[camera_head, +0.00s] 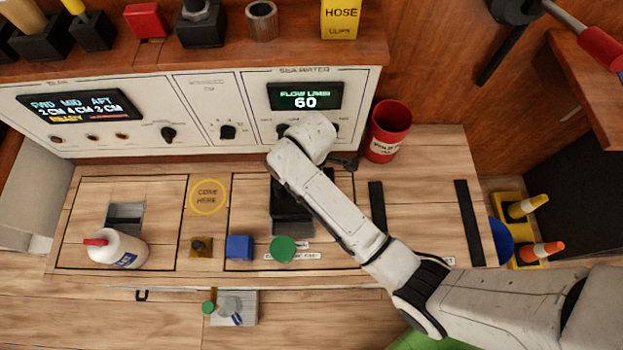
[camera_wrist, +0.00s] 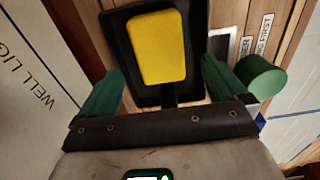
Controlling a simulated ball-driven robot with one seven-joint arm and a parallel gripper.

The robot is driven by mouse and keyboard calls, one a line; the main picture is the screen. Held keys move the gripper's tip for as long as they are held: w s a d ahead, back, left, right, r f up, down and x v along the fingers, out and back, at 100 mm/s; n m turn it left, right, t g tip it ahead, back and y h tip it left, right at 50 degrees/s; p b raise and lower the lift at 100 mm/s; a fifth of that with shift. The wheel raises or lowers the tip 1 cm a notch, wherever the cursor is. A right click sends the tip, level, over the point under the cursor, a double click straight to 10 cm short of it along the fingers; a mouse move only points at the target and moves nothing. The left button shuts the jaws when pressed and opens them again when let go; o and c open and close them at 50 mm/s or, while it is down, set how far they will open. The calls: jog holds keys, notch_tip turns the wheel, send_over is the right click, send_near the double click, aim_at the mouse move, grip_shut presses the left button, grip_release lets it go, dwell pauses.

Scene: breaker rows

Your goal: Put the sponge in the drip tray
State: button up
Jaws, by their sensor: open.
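The yellow sponge (camera_wrist: 158,48) lies flat inside a black shallow tray (camera_wrist: 118,50), which I take for the drip tray, in the wrist view. The tray's dark rim shows around the sponge. My gripper (camera_wrist: 163,72) is open, with its green fingers apart on either side of the sponge's near end. Nothing is seen held between them, and whether the fingers touch the tray cannot be told. In the head view the black tray (camera_head: 290,215) shows partly behind my arm on the bench.
A green round piece (camera_head: 284,248) and a blue block (camera_head: 240,247) stand just in front of the tray. A white bottle (camera_head: 118,248) stands at left, a red cup (camera_head: 388,132) behind at right. The control panel (camera_head: 215,110) rises behind the bench.

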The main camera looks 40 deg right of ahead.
notch_tip(320, 180, up, 6)
jog(key=shift+p, duration=0.55)
jog(key=s+d+r+m, duration=0.1)
jog(key=s+d+m, duration=0.1)
jog(key=s+m, duration=0.2)
jog(key=s+d+r+m, duration=0.1)
jog(key=s+d+m, duration=0.2)
jog(key=s, duration=0.5)
jog(key=s+d+r+m+t, duration=0.1)
jog(key=s+d+m, duration=0.1)
jog(key=s+m, duration=0.2)
jog(key=s, duration=0.3)
jog(key=shift+d+m, duration=0.3)
jog(key=shift+d, duration=0.1)
jog(key=shift+f, duration=0.1)
